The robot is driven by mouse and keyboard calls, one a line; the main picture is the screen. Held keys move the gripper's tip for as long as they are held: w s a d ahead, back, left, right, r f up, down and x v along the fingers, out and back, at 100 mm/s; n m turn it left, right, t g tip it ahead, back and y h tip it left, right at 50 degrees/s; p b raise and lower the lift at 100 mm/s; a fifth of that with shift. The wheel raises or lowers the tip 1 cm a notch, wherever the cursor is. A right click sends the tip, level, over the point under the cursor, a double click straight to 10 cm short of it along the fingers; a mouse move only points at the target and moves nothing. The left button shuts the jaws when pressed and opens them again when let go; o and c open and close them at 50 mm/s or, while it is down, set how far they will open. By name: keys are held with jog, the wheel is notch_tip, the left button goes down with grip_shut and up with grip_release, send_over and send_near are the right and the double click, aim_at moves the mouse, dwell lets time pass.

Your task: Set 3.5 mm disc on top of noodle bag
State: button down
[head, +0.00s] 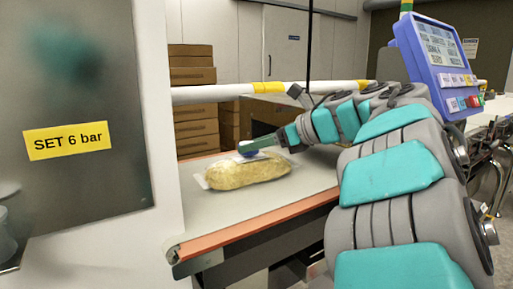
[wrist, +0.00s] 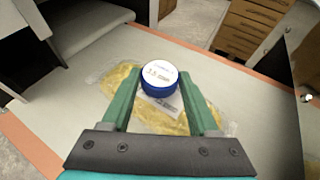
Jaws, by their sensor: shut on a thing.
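The noodle bag (head: 245,173), clear with yellow noodles, lies on the belt (head: 225,220) in the head view. It also shows under my gripper in the wrist view (wrist: 205,112). The 3.5 mm disc (wrist: 158,75) is blue with a white printed top, face up. My gripper (wrist: 159,80) is shut on it, one green finger at each side. In the head view the disc (head: 249,154) is at the top of the bag, near its middle. I cannot tell whether it touches the bag or hangs just above it.
A white and yellow rail (head: 230,91) runs behind the belt. Stacked brown boxes (head: 193,100) stand beyond it. A grey panel with a yellow "SET 6 bar" sign (head: 67,140) is at the left. A blue display unit (head: 437,55) is at the upper right. The belt's front part is clear.

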jog(key=shift+f, duration=0.4)
jog(key=shift+f, duration=0.2)
jog(key=shift+c, duration=0.8)
grip_release()
jog(key=shift+r, duration=0.1)
jog(key=shift+r, duration=0.15)
jog(key=b+v, duration=0.1)
jog(key=v, duration=0.6)
jog(key=shift+s+d, duration=0.15)
jog(key=shift+d, duration=0.05)
